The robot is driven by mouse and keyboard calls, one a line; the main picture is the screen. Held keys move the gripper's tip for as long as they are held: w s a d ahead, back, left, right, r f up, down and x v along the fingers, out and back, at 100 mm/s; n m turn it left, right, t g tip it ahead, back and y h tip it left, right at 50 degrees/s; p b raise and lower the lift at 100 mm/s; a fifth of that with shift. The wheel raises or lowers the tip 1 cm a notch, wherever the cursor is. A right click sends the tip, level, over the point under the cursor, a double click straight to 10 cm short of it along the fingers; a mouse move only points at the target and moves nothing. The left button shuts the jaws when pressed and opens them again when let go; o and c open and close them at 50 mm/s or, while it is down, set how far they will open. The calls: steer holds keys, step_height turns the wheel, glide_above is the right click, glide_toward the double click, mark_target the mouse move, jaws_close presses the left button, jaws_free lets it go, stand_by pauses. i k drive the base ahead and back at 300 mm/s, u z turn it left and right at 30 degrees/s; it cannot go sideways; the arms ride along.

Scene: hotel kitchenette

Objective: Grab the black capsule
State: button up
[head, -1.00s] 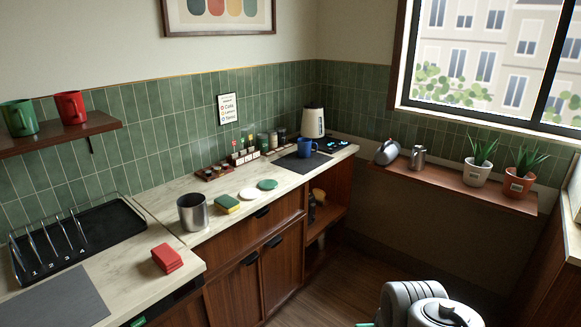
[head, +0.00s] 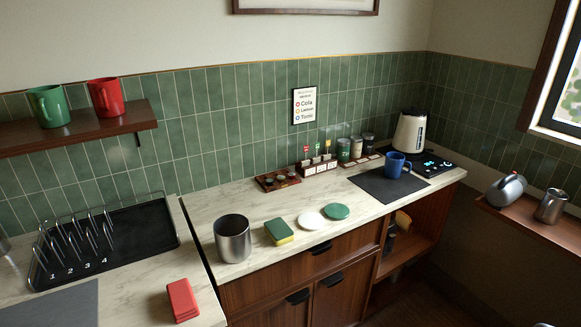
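A small wooden tray (head: 262,186) lies on the marble counter near the tiled wall. It holds a few small dark and pale pieces that may be capsules. They are too small in the head view for me to tell which one is the black capsule. My gripper is not in view, so its state does not show.
In front are a white disc (head: 311,220) and a green disc (head: 337,211). A blue mug (head: 396,166) stands right, on a dark mat (head: 376,188). The counter's middle left is bare.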

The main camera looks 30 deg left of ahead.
mark_target(270, 182)
steer(key=i, duration=2.4)
steer(key=u, duration=4.6)
steer(key=i, duration=1)
steer(key=z, duration=0.05)
